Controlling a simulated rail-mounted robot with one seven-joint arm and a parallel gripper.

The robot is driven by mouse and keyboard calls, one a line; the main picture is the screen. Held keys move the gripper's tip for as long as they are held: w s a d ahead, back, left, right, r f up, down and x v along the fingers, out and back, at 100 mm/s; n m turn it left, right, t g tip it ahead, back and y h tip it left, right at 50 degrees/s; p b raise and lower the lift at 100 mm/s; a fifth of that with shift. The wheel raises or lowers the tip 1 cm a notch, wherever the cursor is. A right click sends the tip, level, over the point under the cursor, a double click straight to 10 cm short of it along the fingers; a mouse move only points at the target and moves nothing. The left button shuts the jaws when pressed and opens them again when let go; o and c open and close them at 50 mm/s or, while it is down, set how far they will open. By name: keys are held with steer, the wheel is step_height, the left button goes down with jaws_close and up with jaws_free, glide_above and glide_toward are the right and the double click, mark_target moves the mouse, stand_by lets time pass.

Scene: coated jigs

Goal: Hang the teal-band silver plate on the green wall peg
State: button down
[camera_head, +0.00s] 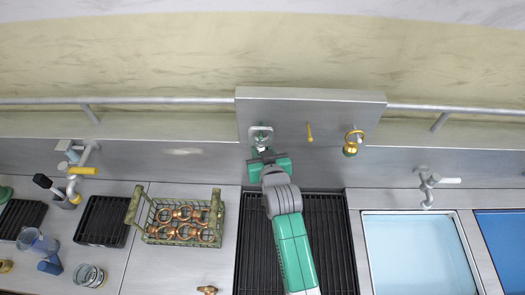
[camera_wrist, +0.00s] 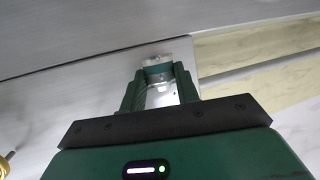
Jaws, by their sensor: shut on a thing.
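My gripper (camera_head: 264,153) is raised at the left part of the grey wall panel (camera_head: 285,100). It is shut on the teal-band silver plate (camera_head: 260,132), whose pale top sticks up beyond the fingers against the panel. In the wrist view, the silver plate (camera_wrist: 160,95) with its teal band (camera_wrist: 157,69) sits between the two green fingers. I cannot make out the green wall peg; the plate and gripper cover that left part of the panel. I cannot tell whether the plate touches the panel.
A yellow peg (camera_head: 309,132) stands mid-panel, and a gold piece (camera_head: 351,142) hangs at its right. Below are a green basket of copper rings (camera_head: 150,240), a black rack (camera_head: 335,245), a light-blue basin (camera_head: 410,250) and a tap (camera_head: 428,188). A rail (camera_head: 160,100) runs along the wall.

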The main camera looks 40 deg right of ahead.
steer(key=shift+f, duration=0.15)
steer(key=shift+c, duration=2.4)
jaws_free()
steer(key=p+v, duration=0.7)
steer(key=v, duration=0.2)
